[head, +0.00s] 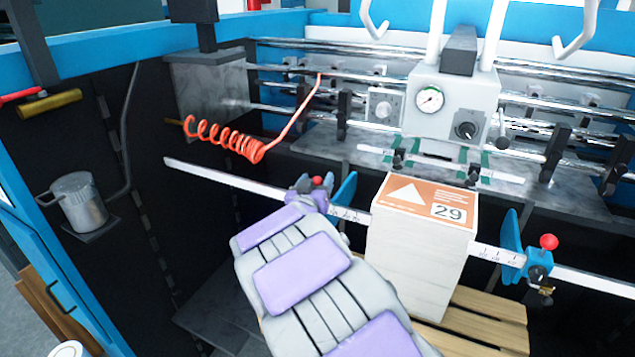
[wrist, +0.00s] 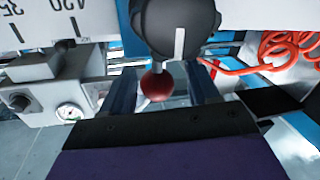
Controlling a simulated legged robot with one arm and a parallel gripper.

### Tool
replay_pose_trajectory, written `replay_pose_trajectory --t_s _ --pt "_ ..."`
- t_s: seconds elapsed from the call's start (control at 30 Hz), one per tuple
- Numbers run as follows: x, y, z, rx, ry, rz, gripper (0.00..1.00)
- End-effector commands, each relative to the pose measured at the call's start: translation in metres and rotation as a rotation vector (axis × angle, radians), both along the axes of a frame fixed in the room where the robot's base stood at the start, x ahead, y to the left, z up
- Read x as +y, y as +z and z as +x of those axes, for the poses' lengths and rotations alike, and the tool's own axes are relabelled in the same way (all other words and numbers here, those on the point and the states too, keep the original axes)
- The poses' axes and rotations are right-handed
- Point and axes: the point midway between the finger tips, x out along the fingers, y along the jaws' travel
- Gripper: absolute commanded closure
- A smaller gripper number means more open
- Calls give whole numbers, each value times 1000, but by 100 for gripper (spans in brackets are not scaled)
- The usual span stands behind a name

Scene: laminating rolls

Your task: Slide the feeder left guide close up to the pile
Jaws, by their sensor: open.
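The pile (head: 418,265) is a pale block with an orange label marked 29 on top, standing on a wooden pallet. The left guide (head: 344,188) is a blue plate on the ruled bar, left of the pile, with a small gap between them. Its red knob (head: 316,180) shows beside my arm's end. In the wrist view, the red ball knob (wrist: 158,88) and its dark clamp (wrist: 175,25) are close ahead. My gripper (wrist: 161,78) is open, one dark finger on each side of the knob. Contact cannot be told. My arm hides part of the guide in the head view.
The right guide (head: 512,245), with its own red knob (head: 548,241), stands right of the pile. The ruled bar (head: 225,178) runs across in front of the machine. A coiled red hose (head: 225,138) hangs above its left part. A gauge box (head: 452,105) stands behind the pile.

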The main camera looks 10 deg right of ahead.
Motion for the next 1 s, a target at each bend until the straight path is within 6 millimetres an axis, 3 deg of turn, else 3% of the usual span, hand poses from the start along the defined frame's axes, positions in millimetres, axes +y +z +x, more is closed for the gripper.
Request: replay_pose_trajectory --t_s 0.2,0.5,1.0 --pt "-6 -1 12 2 1 1 40" --pt "-6 0 13 2 1 0 41" --pt "-6 0 13 1 1 0 88"
